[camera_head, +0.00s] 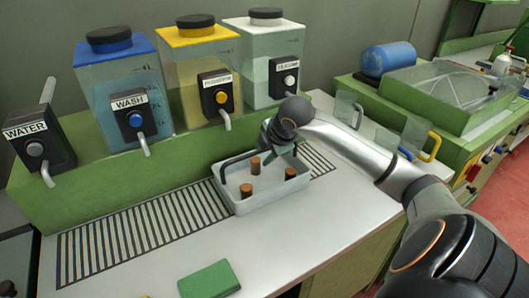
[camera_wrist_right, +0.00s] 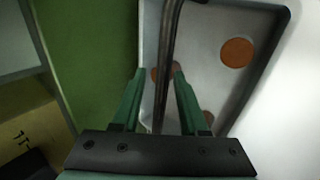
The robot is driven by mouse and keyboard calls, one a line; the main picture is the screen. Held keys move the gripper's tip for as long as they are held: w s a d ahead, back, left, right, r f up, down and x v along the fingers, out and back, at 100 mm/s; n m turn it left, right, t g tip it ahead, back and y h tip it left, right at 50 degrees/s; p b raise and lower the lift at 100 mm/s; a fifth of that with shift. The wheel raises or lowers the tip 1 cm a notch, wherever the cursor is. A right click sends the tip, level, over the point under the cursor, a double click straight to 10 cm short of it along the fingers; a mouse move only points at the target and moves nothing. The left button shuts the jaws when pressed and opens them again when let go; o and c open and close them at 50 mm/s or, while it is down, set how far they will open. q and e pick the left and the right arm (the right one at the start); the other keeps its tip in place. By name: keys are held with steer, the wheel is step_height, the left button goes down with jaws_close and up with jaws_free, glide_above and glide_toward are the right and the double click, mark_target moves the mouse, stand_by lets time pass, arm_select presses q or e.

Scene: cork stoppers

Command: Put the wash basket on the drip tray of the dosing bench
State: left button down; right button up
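The wash basket (camera_head: 272,199) is a pale grey open tub with a dark bar handle (camera_head: 238,160) and several brown corks in it. It sits over the right part of the slatted drip tray (camera_head: 150,228); I cannot tell whether it touches the slats. My right gripper (camera_head: 268,152) is above the basket at its handle. In the right wrist view, the green fingers (camera_wrist_right: 159,72) are apart, with the handle (camera_wrist_right: 169,40) passing between them and a gap at the left finger. The basket's floor (camera_wrist_right: 205,70) shows below. My left gripper is not in view.
Tanks with blue (camera_head: 110,45), yellow (camera_head: 197,33) and white lids (camera_head: 265,22) stand behind, their taps near the basket. A green cloth or pad (camera_head: 209,279) lies at the front. Clear holders with blue and yellow handles (camera_head: 430,147) stand at right.

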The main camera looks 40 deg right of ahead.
steer(key=shift+r+p, duration=0.3)
steer(key=v, duration=1.1)
steer(key=shift+s+r+b, duration=0.25)
steer(key=shift+r+b, duration=0.05)
steer(key=shift+b, duration=0.1)
steer(key=shift+a, duration=0.1)
